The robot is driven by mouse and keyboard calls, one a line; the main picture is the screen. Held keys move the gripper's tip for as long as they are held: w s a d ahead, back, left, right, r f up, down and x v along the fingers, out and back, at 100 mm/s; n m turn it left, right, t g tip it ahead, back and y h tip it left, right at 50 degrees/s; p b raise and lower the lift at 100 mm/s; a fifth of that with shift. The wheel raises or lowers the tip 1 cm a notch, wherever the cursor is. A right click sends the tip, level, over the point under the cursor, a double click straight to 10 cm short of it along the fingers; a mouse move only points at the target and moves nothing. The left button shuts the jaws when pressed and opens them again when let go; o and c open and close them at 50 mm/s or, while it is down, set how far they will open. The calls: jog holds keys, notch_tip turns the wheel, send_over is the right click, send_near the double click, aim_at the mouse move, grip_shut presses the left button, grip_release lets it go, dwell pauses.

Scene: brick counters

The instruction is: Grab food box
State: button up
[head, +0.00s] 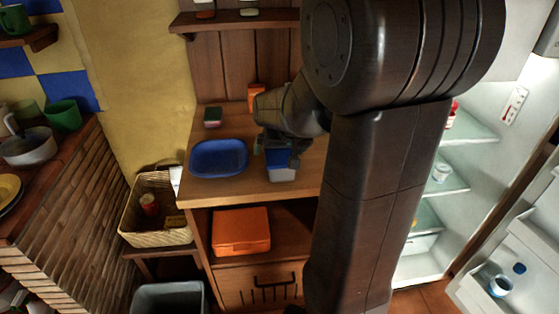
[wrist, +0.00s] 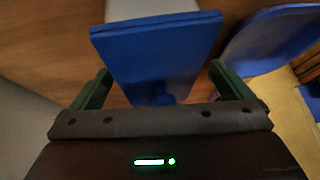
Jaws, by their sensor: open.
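A box with a blue lid and a whitish body (head: 282,174) stands on the wooden counter, and I take it for the food box. In the wrist view its blue lid (wrist: 155,48) fills the space ahead of and between my fingers. My gripper (head: 275,146) is above and behind the box in the head view and partly hides it. The wrist view shows my gripper (wrist: 160,85) open, with one green finger on each side of the box. I cannot tell whether either finger touches it.
A blue plate (head: 218,158) lies left of the box, and also shows in the wrist view (wrist: 268,40). A small green-topped item (head: 213,116) and an orange item (head: 256,97) stand behind. An orange box (head: 241,232) sits on the shelf below. An open fridge (head: 468,180) is right.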

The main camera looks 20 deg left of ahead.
jog(key=c, duration=1.1)
jog(key=shift+r, duration=0.1)
